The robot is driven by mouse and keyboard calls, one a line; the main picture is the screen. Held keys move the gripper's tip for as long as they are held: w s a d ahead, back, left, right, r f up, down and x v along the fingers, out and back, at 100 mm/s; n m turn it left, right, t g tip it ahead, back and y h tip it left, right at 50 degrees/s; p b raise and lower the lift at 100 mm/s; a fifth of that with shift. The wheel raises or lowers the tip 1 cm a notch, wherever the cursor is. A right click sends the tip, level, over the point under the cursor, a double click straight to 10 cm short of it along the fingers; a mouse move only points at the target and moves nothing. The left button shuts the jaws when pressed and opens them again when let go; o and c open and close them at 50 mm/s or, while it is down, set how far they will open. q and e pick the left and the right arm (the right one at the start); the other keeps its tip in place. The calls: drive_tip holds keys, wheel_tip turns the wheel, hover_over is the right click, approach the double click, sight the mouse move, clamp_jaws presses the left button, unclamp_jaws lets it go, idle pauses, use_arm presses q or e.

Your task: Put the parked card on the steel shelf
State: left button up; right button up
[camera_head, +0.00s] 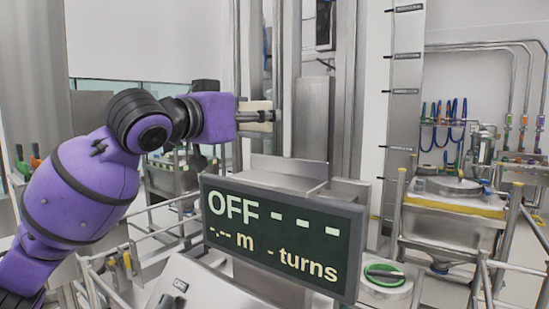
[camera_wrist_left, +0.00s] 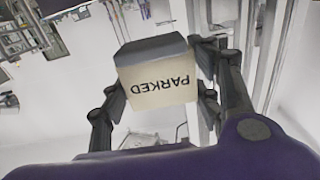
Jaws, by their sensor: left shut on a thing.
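The parked card (camera_head: 254,105) is a cream block held up in front of the steel column. In the left wrist view the card (camera_wrist_left: 158,94) shows the black word PARKED upside down, with a dark grey band along one edge. My left gripper (camera_head: 262,116) is shut on it; in the wrist view its fingers press on the card's two sides. A bare steel ledge with a raised back plate (camera_head: 290,168), which looks like the steel shelf, is below and to the right of the card, behind the display; its surface is partly hidden. My right gripper is out of view.
A dark display (camera_head: 283,236) reading OFF and turns stands in front, below the gripper. A steel column (camera_head: 312,118) rises close behind the card. Railings (camera_head: 110,268) are at lower left; a round green-ringed control (camera_head: 385,280) is right of the display.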

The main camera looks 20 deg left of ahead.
sight(272, 135)
use_arm(q)
drive_tip(key=d+f, duration=0.3)
drive_tip(key=f, duration=0.1)
drive_tip(key=shift+w, duration=0.3)
drive_tip(key=shift+d+f, duration=0.2)
drive_tip(key=shift+f, duration=0.15)
drive_tip(key=f, duration=0.3)
drive_tip(key=shift+w+d+f, duration=0.1)
drive_tip(key=shift+d+f, duration=0.2)
drive_tip(key=shift+f, duration=0.05)
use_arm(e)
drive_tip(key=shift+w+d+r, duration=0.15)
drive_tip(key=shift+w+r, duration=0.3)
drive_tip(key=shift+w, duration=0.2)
use_arm(q)
drive_tip(key=o, duration=1.2)
drive_tip(key=shift+f, duration=0.15)
